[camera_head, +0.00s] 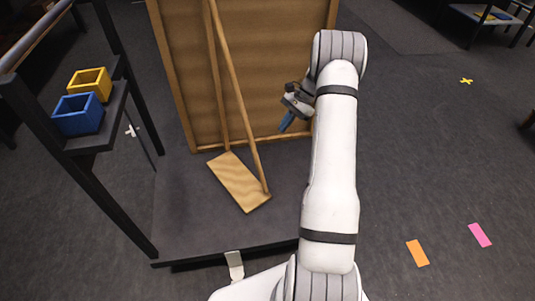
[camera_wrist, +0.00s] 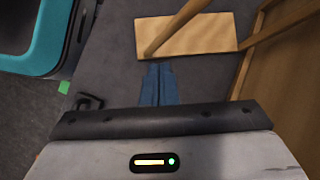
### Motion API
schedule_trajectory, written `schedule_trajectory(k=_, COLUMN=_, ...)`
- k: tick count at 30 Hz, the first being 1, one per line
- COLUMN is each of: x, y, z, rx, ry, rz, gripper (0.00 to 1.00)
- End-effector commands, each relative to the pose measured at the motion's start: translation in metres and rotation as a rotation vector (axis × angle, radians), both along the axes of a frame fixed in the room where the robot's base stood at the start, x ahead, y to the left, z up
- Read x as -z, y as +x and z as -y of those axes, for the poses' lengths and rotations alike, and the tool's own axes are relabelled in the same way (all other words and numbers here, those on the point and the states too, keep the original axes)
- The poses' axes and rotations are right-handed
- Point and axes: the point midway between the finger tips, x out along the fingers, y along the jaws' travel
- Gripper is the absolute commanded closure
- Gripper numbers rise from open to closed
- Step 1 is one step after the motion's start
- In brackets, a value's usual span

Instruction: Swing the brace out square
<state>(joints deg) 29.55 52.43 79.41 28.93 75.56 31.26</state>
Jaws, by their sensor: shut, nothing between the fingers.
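A large wooden panel (camera_head: 275,60) stands upright in a frame on a dark platform. The brace (camera_head: 237,95), two thin wooden bars joined by a flat foot board (camera_head: 238,182), leans in front of it. Its foot board lies at an angle to the panel, low over the platform. In the wrist view the foot board (camera_wrist: 190,33) shows beyond my fingertips, with a bar (camera_wrist: 175,30) rising from its near side. My gripper (camera_head: 285,126) is shut and empty, to the right of the bars and in front of the panel. Its blue fingers (camera_wrist: 158,68) are together, apart from the brace.
A dark rack at left holds a yellow bin (camera_head: 90,83) and a blue bin (camera_head: 78,113). The dark platform (camera_head: 190,225) is bare around the foot board. Orange (camera_head: 417,253) and pink (camera_head: 479,235) markers lie on the open floor at right.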

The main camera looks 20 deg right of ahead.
Motion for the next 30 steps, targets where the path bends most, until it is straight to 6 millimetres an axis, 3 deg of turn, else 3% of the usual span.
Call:
schedule_trajectory(k=1, x=0.017, y=0.002, z=0.012, rx=0.043, ry=0.026, rz=-0.021, gripper=1.00)
schedule_trajectory(k=3, x=0.033, y=0.005, z=0.023, rx=0.088, ry=0.052, rz=-0.042, gripper=1.00)
schedule_trajectory(k=11, x=0.061, y=0.007, z=0.036, rx=0.159, ry=0.097, rz=-0.074, gripper=1.00)
schedule_trajectory(k=17, x=0.084, y=0.005, z=0.017, rx=0.159, ry=0.098, rz=-0.077, gripper=1.00)
schedule_trajectory(k=27, x=0.136, y=0.001, z=-0.032, rx=0.159, ry=0.096, rz=-0.075, gripper=1.00)
schedule_trajectory(k=30, x=0.134, y=0.000, z=-0.049, rx=0.157, ry=0.095, rz=-0.074, gripper=1.00)
